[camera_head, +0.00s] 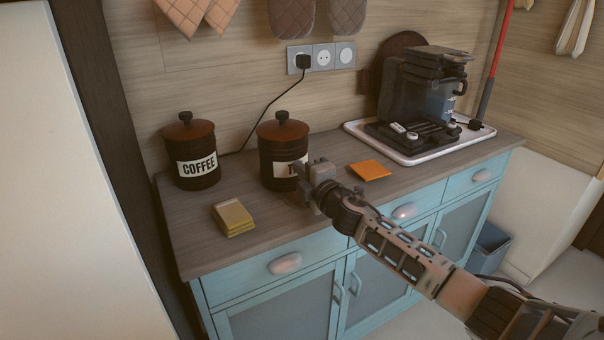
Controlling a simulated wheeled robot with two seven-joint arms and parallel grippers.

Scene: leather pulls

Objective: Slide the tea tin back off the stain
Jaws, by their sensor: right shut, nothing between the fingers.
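The tea tin (281,152) is dark with a brown lid and black knob, and stands upright on the wooden counter (190,238). Its cream label is partly hidden by my right gripper. My right gripper (305,190) is shut and empty at the tin's front right side, low over the counter. I cannot tell whether it touches the tin. No stain shows; the counter just in front of the tin is partly covered by the gripper. My left gripper is out of view.
A coffee tin (193,158) stands left of the tea tin. Folded yellow cloths (233,218) lie in front, and an orange square (370,170) lies to the right. A coffee machine (420,95) sits on a white tray (352,127). A black cord runs behind the tins to the socket (322,57).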

